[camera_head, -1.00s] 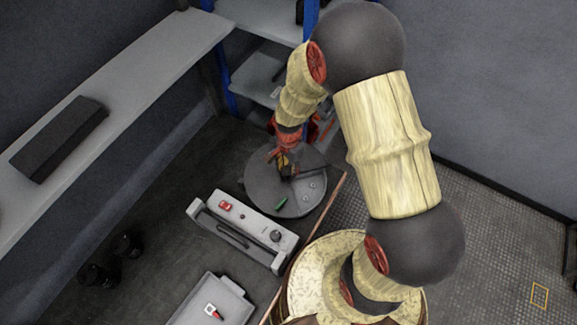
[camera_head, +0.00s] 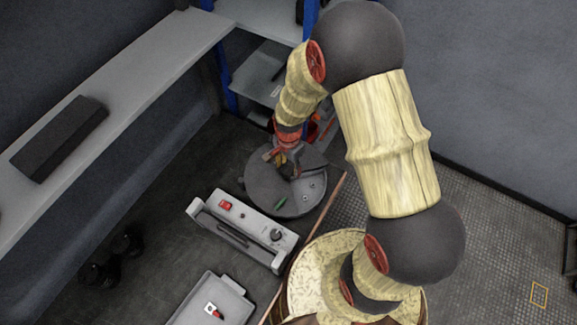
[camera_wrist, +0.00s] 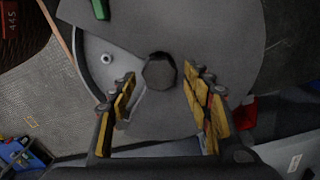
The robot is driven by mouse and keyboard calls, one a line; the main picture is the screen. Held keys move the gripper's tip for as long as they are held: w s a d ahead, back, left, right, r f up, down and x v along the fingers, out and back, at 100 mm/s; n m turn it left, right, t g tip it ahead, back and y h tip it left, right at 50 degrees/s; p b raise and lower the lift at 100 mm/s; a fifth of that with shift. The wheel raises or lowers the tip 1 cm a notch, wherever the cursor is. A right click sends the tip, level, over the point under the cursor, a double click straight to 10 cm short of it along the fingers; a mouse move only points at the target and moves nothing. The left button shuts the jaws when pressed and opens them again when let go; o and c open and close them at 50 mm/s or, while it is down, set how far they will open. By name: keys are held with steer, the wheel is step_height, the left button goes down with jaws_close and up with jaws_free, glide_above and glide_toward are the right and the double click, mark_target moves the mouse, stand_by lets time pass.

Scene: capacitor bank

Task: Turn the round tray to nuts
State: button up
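The round tray (camera_head: 262,193) is a dark grey disc on the bench, with a lighter uncovered sector at its right side. Small round metal pieces, perhaps nuts, lie in that sector; one shows in the wrist view (camera_wrist: 106,59). A green piece (camera_head: 281,203) sits at the tray's front edge, partly seen in the wrist view (camera_wrist: 100,9). A dark faceted knob (camera_wrist: 159,71) stands at the disc's centre. My gripper (camera_head: 284,161) is over the tray. In the wrist view my gripper (camera_wrist: 160,80) is open, its yellow-padded fingers on either side of the knob, with visible gaps.
A grey box with a red switch and a dial (camera_head: 243,232) stands close in front of the tray. A light tray (camera_head: 213,302) holding a small red-and-white item is nearer. Shelves with blue posts (camera_head: 263,75) rise behind; red items lie behind my gripper.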

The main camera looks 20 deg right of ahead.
step_height(320, 180, up, 12)
stand_by(0.8)
stand_by(0.3)
steer(key=s+r+n+t, duration=0.2)
steer(key=s+r+n, duration=0.2)
steer(key=r, duration=0.4)
steer(key=s+d+r+n+t, duration=0.1)
steer(key=s+r+n, duration=0.3)
steer(key=r, duration=0.5)
steer(key=s+d+r+n+t, duration=0.1)
steer(key=s+r+n+t, duration=0.1)
steer(key=s+r+n, duration=0.3)
steer(key=s+r, duration=0.3)
steer(key=shift+r+t+b, duration=0.15)
steer(key=shift+t+b, duration=0.15)
